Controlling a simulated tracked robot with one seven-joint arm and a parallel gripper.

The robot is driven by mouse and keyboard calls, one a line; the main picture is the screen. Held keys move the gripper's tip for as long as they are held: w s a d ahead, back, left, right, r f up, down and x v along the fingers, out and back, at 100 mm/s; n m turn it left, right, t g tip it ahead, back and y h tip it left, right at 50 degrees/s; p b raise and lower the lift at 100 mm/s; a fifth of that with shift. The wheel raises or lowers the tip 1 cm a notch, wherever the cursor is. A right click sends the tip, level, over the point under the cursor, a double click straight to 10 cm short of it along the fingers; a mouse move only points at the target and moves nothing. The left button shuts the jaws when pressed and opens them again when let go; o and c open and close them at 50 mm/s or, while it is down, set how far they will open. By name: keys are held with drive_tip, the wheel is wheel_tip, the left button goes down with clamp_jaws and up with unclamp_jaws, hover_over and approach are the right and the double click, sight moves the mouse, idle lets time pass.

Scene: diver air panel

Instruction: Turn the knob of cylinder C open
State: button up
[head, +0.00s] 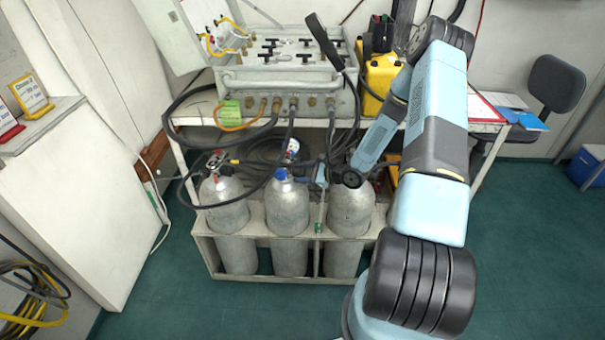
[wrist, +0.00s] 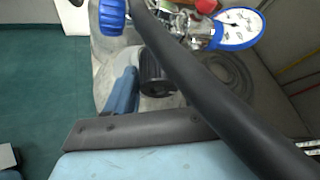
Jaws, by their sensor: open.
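Three grey cylinders stand upright in a rack; I can read no letters on them. The rightmost, which I take as cylinder C (head: 350,212), has a black ribbed knob (head: 351,178) on top. That knob also shows in the wrist view (wrist: 156,73). My gripper (wrist: 152,88) is at the knob, with one light-blue finger just left of it. The other finger is hidden, behind the black hose (wrist: 205,85) crossing close to the wrist camera. My gripper is open. I cannot tell whether the finger touches the knob.
The middle cylinder's blue knob (head: 281,174) and a blue-rimmed gauge (wrist: 238,28) are close by. Black hoses loop from the air panel (head: 285,85) above. The rack (head: 285,279) surrounds the cylinders; green floor lies in front.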

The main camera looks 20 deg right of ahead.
drive_tip(key=c, duration=0.8)
drive_tip(key=shift+o, duration=0.2)
